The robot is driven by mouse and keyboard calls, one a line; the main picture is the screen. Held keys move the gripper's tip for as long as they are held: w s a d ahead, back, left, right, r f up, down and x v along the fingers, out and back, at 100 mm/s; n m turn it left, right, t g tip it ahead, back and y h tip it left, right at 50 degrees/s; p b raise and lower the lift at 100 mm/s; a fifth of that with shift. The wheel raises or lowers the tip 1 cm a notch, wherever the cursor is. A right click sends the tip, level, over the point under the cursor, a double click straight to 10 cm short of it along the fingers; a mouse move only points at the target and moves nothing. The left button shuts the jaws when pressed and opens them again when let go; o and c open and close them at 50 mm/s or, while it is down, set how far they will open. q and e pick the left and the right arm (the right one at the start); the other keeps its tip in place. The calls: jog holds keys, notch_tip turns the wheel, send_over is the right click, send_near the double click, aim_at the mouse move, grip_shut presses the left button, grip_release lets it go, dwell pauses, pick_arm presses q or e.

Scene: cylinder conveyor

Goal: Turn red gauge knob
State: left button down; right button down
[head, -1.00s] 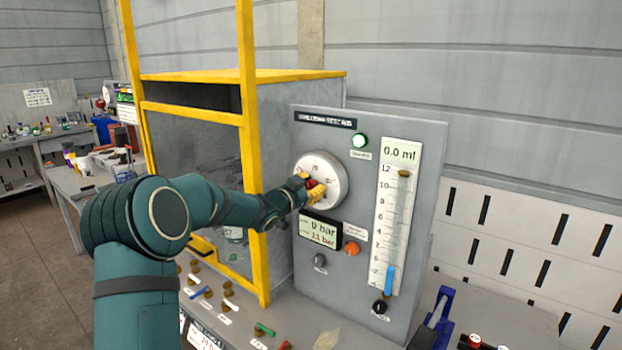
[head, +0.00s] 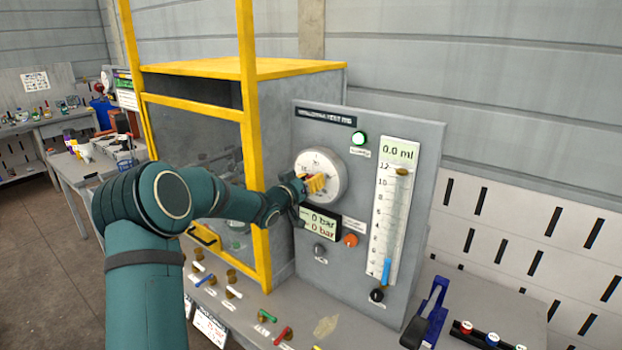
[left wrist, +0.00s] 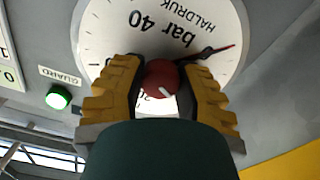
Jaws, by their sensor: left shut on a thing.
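The round white gauge (head: 331,164) sits on the upper left of the grey panel (head: 413,130). In the left wrist view the gauge face (left wrist: 105,30) reads upside down, with "bar 40" and a thin red needle (left wrist: 215,52). The red knob (left wrist: 163,78) is at the middle of the face, with a white mark on it. My left gripper (head: 314,184) is at the gauge front, its yellow fingers (left wrist: 163,90) on both sides of the knob and shut on it. In the head view the fingers mostly hide the knob. My right gripper is not in view.
A display (head: 321,222) below the gauge reads 0 bar on both lines. An orange button (head: 350,240), a green lamp (head: 360,139) and a 0.0 ml scale (head: 392,220) are nearby. A yellow-framed cabinet (head: 252,130) stands left, close to my arm. Small valves (head: 283,334) line the bench front.

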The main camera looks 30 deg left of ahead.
pick_arm(q)
jog(key=shift+r, duration=0.1)
dwell(0.3)
jog(key=c, duration=0.6)
grip_release()
jog(key=s, duration=1.2)
jog(key=shift+a, duration=0.45)
jog(key=shift+w, duration=0.1)
